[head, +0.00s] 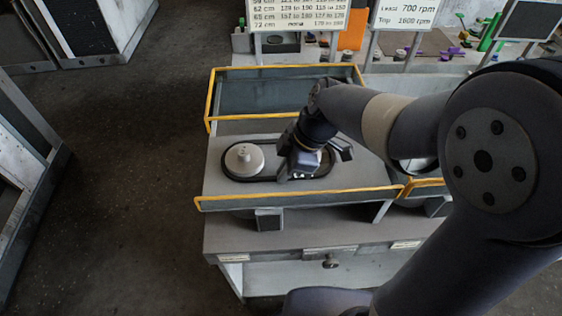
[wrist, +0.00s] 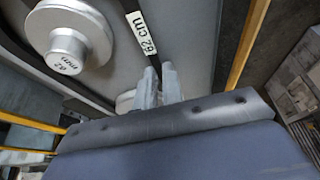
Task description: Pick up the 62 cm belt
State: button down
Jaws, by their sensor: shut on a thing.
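The 62 cm belt (head: 256,140) is a black loop lying around a light grey pulley (head: 244,160) on the left of the housing plate. In the wrist view the belt (wrist: 147,38) carries a white label reading "62 cm". My gripper (head: 303,172) is over the right part of the loop. In the wrist view my gripper (wrist: 158,82) has its fingers shut on the belt strand, just below the label. The pulley (wrist: 70,45) with a stepped hub marked in mm shows at upper left there. The far right end of the belt is partly hidden by my gripper.
A yellow-edged guard (head: 285,92) stands open behind the plate, and a yellow rail (head: 300,194) runs along the front. Signs with a belt table (head: 298,16) and speeds (head: 405,13) stand behind. Grey floor (head: 120,150) is free at left.

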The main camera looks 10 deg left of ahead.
notch_tip(320, 180, up, 15)
jog(key=p, duration=0.2)
jog(key=shift+p, duration=0.3)
dwell(0.5)
